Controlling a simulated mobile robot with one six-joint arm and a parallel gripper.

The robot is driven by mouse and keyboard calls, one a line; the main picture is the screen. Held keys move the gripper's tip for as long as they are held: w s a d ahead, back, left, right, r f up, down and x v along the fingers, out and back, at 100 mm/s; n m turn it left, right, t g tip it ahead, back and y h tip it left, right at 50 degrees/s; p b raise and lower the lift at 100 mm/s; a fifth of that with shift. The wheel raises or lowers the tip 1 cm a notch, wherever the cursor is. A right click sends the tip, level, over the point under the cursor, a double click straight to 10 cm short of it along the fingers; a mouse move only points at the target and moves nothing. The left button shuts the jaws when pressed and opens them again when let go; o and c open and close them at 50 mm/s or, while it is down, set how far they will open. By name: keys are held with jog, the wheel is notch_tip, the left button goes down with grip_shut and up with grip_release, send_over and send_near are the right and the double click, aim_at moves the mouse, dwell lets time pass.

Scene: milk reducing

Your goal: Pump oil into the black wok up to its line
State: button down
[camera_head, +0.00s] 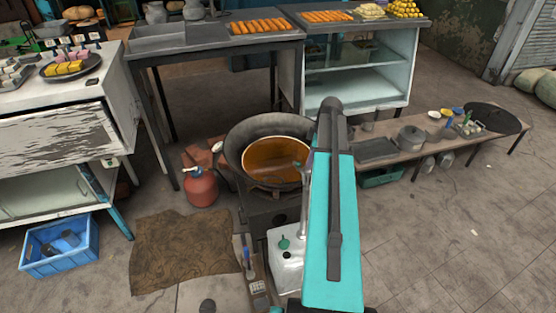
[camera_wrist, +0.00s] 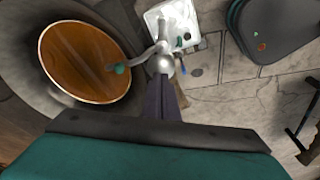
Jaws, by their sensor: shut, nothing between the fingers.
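The black wok (camera_head: 236,143) stands on a dark stove, with a wide pool of amber-brown oil (camera_head: 272,155) inside. In the wrist view the wok (camera_wrist: 22,95) fills the left side and the oil (camera_wrist: 84,62) shows clearly. I cannot make out the line. A pale oil can (camera_head: 284,262) stands in front of the wok; its top also shows in the wrist view (camera_wrist: 180,14). A metal pump (camera_wrist: 164,48) reaches from it, with a green-tipped spout over the oil's right edge. My gripper (camera_wrist: 165,80) is shut and empty, at the pump's round metal knob; contact is unclear.
A red gas cylinder (camera_head: 201,188) stands left of the wok. A low bench (camera_head: 405,154) with pots and bowls is on the right. Food counters stand behind. A blue crate (camera_head: 60,249) and brown mat (camera_head: 182,252) lie left. The right floor is open.

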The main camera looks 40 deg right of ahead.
jog(key=shift+r, duration=0.15)
jog(key=shift+r+p, duration=1.3)
jog(key=shift+r, duration=1.1)
